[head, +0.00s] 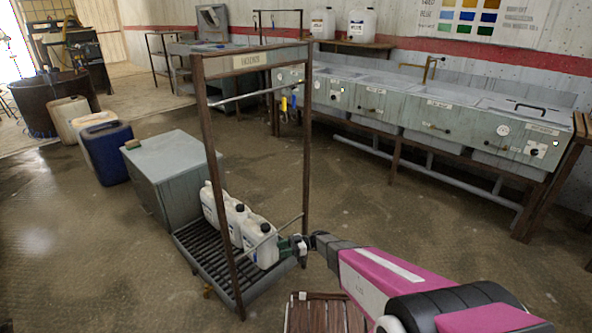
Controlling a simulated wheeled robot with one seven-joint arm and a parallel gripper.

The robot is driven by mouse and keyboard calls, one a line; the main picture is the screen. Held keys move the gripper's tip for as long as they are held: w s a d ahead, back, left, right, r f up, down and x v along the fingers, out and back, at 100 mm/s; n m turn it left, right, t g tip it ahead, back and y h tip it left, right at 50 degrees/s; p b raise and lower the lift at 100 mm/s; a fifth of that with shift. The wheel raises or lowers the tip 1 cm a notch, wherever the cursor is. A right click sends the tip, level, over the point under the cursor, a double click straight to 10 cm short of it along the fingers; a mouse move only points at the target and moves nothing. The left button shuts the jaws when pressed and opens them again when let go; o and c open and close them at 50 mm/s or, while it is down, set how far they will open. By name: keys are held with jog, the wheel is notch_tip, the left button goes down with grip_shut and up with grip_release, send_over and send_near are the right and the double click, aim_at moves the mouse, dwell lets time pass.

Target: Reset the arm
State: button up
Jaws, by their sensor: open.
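My arm reaches in from the bottom right, and my gripper (292,246) is at the right side of the brown metal rack frame (202,115), low down near its right post. The gripper is small in view; it is open and holds nothing that I can see. A thin grey lower rail (284,227) slopes across the rack just above and left of the gripper; I cannot tell if they touch. White jugs (259,243) stand in a row on the slatted rack base (200,262), behind that rail.
A grey metal box (165,170) stands left of the rack. A slatted wooden pallet (325,314) lies below my arm. A long grey tank bench (420,118) runs along the wall. A blue drum (108,155) stands further left. Floor between rack and bench is clear.

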jog(key=s+d+r+m+t+h, duration=0.2)
jog(key=s+d+r+m+h, duration=0.2)
jog(key=d+r+m, duration=0.3)
jog(key=s+d+r+m+t+h, duration=0.2)
jog(key=s+d+r+m+h, duration=0.2)
jog(key=d+r+m+h, duration=0.3)
jog(key=s+d+r+m+t+h, duration=0.3)
jog(key=d+r+m, duration=0.4)
jog(key=d, duration=0.8)
jog(key=s+m+h, duration=0.1)
jog(key=h, duration=0.1)
jog(key=shift+d+m+h, duration=0.3)
jog(key=shift+d, duration=0.05)
